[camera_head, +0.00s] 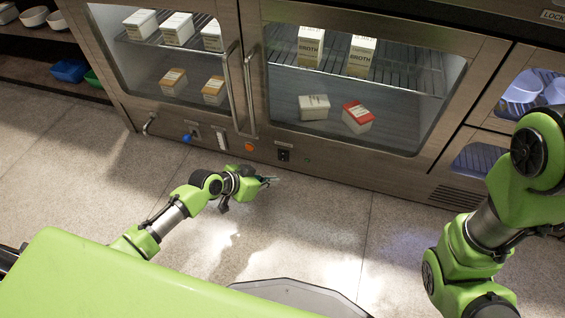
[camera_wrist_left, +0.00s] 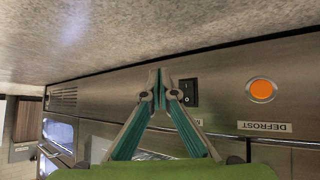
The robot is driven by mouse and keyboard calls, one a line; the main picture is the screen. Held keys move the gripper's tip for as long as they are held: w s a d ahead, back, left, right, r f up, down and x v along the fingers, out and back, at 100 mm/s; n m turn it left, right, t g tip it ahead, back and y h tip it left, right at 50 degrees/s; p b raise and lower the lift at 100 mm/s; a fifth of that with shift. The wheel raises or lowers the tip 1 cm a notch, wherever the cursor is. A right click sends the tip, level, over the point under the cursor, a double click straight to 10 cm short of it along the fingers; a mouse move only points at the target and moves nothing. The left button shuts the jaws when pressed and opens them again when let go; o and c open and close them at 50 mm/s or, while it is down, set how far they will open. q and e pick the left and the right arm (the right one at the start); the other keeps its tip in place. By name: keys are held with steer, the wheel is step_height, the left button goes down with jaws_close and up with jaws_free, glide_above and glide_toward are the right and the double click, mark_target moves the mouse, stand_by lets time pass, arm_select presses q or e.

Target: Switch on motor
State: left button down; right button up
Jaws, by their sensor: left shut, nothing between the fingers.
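A black rocker switch (camera_head: 284,155) sits on the metal panel below the right glass door. It also shows in the left wrist view (camera_wrist_left: 188,92), which is upside down, with a label beside it mostly hidden by a finger; only an "M" shows. My left gripper (camera_head: 270,181) is shut and empty, in front of the panel and below the switch in the head view. In the left wrist view its fingertips (camera_wrist_left: 160,76) meet just left of the switch; I cannot tell whether they touch the panel. My right arm shows at the right, but its gripper is out of view.
An orange round button (camera_wrist_left: 262,90) sits beside the switch, above an upside-down "DEFROST" label (camera_wrist_left: 265,127). A blue knob (camera_head: 187,139) is farther left on the panel. Two long door handles (camera_head: 238,95) stand out above. Cartons (camera_head: 313,107) are behind glass. The floor in front is clear.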

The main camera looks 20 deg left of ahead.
mark_target(283, 156)
arm_select(q)
steer(key=w+b, duration=0.1)
steer(key=w, duration=0.1)
steer(key=w+f+b, duration=0.1)
steer(key=w+b, duration=0.1)
steer(key=shift+w, duration=0.4)
steer(key=shift+w+r+b, duration=0.1)
steer(key=shift+w+b, duration=0.2)
steer(key=shift+w, duration=0.35)
steer(key=shift+w, duration=0.15)
stand_by(0.5)
steer(key=shift+w+d, duration=0.1)
steer(key=shift+w, duration=0.2)
steer(key=shift+w+b, duration=0.3)
steer(key=shift+b, duration=0.1)
stand_by(0.4)
